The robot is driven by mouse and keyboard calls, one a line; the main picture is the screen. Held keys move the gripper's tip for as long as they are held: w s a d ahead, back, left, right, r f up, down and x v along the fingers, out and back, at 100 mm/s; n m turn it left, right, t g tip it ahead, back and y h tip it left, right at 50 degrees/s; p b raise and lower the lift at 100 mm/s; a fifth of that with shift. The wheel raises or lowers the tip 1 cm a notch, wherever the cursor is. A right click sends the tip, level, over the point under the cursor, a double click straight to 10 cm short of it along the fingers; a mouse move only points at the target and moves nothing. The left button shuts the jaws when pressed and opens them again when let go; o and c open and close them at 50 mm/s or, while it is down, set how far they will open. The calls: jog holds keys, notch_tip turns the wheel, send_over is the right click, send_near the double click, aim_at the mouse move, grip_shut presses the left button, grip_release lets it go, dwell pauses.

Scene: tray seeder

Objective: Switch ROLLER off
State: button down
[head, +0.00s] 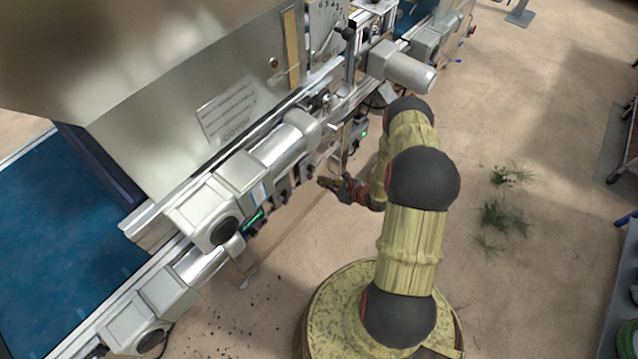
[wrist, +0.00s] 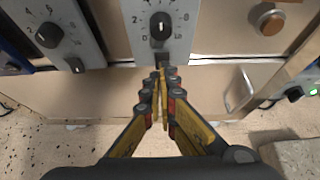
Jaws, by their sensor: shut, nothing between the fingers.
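My gripper (wrist: 163,72) is shut and empty. In the wrist view its fingertips point at the lower edge of a grey control box with a black dial (wrist: 161,26). A small dark switch (wrist: 162,59) under that dial sits right at the fingertips; I cannot tell whether they touch. Another grey box to the left has a dial (wrist: 47,35) and a small dark switch (wrist: 77,65). No ROLLER label is readable, so I cannot tell which switch is ROLLER. In the head view my gripper (head: 322,182) is beside the machine's front side, near its row of small boxes.
An orange-brown round knob (wrist: 267,19) sits at the upper right of the wrist view, with a metal handle (wrist: 240,88) below it. A dark box with a green light (wrist: 296,94) is at the far right. The machine's motor (head: 402,66) juts out above my arm.

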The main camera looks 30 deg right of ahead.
jog(key=r+p+v, duration=0.1)
jog(key=p+v, duration=0.2)
jog(key=v, duration=0.7)
jog(key=shift+r, duration=0.25)
jog(key=shift+w+a, duration=0.1)
